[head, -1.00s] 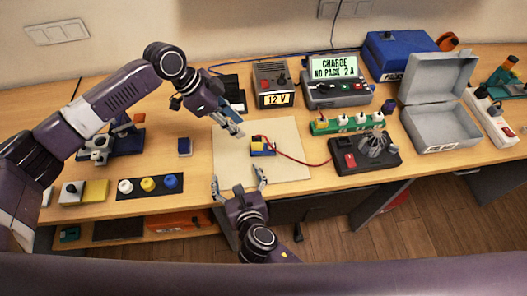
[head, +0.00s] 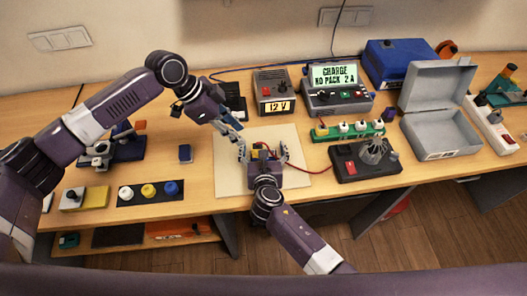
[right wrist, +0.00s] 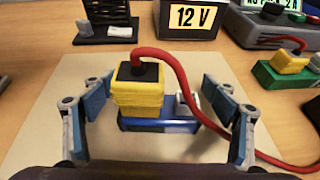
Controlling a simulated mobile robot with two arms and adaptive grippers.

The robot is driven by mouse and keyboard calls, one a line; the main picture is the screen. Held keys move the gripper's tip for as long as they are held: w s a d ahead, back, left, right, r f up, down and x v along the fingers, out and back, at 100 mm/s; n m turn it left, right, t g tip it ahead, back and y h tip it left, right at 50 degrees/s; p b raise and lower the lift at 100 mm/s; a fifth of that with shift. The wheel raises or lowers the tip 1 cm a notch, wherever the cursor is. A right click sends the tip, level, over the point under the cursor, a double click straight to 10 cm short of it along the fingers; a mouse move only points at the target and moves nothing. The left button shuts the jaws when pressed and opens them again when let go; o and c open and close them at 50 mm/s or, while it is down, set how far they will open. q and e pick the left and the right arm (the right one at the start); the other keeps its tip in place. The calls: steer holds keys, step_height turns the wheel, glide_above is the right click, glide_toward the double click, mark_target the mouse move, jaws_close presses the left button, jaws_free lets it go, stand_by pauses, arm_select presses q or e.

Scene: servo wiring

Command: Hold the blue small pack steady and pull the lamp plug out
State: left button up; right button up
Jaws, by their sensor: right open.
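The blue small pack (right wrist: 160,130) lies on the pale mat (head: 228,180), mostly hidden by my right gripper in the head view. The yellow plug (right wrist: 140,98), with a black top and a red cable (right wrist: 205,85), stands upright at the pack's left part in the right wrist view. A small whitish part shows beside it on the pack. My right gripper (right wrist: 160,120) is open, with one finger on each side of pack and plug, apparently apart from them. My left gripper (head: 236,130) hangs over the mat, up and left of the pack; its finger gap is unclear.
The red cable runs right to a black box (head: 352,165) with a red switch. A green strip (head: 345,130) with several plugs, a 12 V supply (head: 272,90) and a charger (head: 338,92) stand behind. Another blue block (head: 185,153) lies left of the mat.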

steer(key=shift+w+f, duration=0.1)
steer(key=shift+w, duration=0.15)
steer(key=shift+c, duration=0.6)
steer(key=c, duration=1.3)
arm_select(q)
steer(key=shift+o, duration=0.3)
arm_select(e)
steer(key=shift+c, duration=0.2)
